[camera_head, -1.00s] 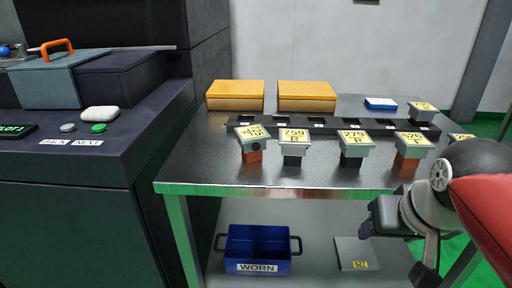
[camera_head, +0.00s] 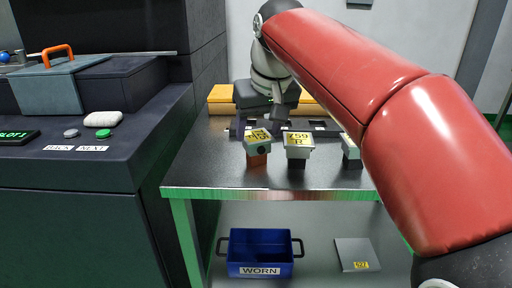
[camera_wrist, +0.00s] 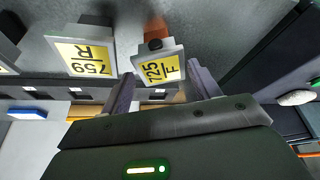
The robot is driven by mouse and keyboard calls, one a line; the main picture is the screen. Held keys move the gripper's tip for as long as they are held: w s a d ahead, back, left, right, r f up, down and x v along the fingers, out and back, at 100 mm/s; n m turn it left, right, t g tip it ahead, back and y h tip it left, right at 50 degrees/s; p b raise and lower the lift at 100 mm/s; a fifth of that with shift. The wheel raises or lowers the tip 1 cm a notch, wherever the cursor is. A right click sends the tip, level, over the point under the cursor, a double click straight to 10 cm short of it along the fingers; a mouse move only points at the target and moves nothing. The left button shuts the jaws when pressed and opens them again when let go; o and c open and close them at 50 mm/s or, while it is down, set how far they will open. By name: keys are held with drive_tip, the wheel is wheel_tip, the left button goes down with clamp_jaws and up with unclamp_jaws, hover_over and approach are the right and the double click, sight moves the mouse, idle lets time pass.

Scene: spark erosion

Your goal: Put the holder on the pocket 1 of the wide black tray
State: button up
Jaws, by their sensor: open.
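The holder labelled 725 F (camera_head: 257,143), with a grey top and an orange-brown base, stands at the table's front left. In the wrist view, this 725 F holder (camera_wrist: 160,62) lies just past and between my open fingertips. My gripper (camera_head: 262,117) is open and empty, behind and above it; both fingers show in the wrist view (camera_wrist: 161,75). The holder 759 R (camera_head: 298,144) stands right beside it, and also shows in the wrist view (camera_wrist: 85,53). The wide black tray (camera_head: 325,131) runs behind them, partly hidden by my arm; some pockets with white labels show.
A third holder (camera_head: 351,150) is half hidden by my arm. Yellow boxes (camera_head: 221,98) stand at the table's back. A blue bin marked WORN (camera_head: 260,252) and a grey plate (camera_head: 356,254) are on the lower shelf. A dark machine (camera_head: 90,180) stands left.

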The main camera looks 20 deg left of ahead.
sight(257, 137)
drive_tip(key=x, duration=0.5)
drive_tip(key=shift+s+b, duration=0.1)
drive_tip(key=shift+b, duration=0.25)
drive_tip(key=c, duration=1.2)
drive_tip(key=shift+r, duration=0.25)
